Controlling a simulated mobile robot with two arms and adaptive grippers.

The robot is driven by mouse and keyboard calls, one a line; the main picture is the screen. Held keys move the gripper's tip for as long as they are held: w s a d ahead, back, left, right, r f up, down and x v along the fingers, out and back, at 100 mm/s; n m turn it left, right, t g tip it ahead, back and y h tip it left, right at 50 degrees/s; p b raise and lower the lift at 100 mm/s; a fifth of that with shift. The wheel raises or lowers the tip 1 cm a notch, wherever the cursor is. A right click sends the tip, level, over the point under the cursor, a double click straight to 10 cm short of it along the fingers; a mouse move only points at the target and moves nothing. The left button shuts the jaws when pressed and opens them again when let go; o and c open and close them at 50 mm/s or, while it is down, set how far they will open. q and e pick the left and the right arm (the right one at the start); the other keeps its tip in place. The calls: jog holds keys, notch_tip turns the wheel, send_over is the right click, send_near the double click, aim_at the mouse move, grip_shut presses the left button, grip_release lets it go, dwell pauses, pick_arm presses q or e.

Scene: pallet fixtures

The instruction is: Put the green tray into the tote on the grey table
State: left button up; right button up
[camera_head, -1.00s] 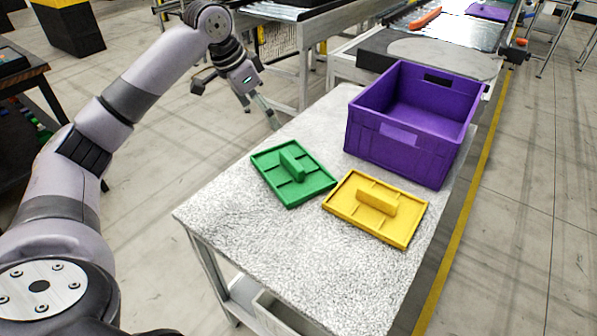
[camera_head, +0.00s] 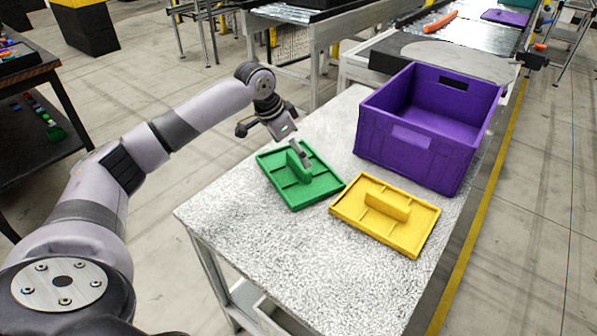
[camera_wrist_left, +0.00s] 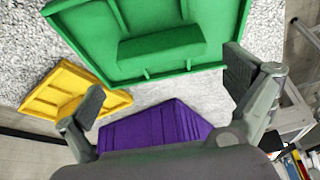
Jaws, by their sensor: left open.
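The green tray (camera_head: 318,190) lies flat on the grey table (camera_head: 240,243), with a raised handle block across its middle. The purple tote (camera_head: 405,150) stands upright on the same table, behind and to the right of the tray; the part of its inside that shows is empty. My left gripper (camera_head: 301,152) is just above the tray's handle, pointing down. In the left wrist view its two fingers (camera_wrist_left: 163,88) are spread wide, with the green tray (camera_wrist_left: 215,62) beyond them and nothing between the pads. Whether a finger touches the handle cannot be told. My right gripper is out of view.
A yellow tray (camera_head: 425,235) lies on the table close to the right of the green tray and in front of the tote. The table's front left part is bare. A roller conveyor (camera_head: 470,40) stands behind the table.

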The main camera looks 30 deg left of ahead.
aim_at(298, 160)
pick_arm(q)
jog(key=shift+x, duration=2.75)
jog(key=shift+s+a, duration=0.15)
jog(key=shift+c, duration=0.4)
jog(key=c, duration=1.1)
jog(key=shift+r, duration=0.1)
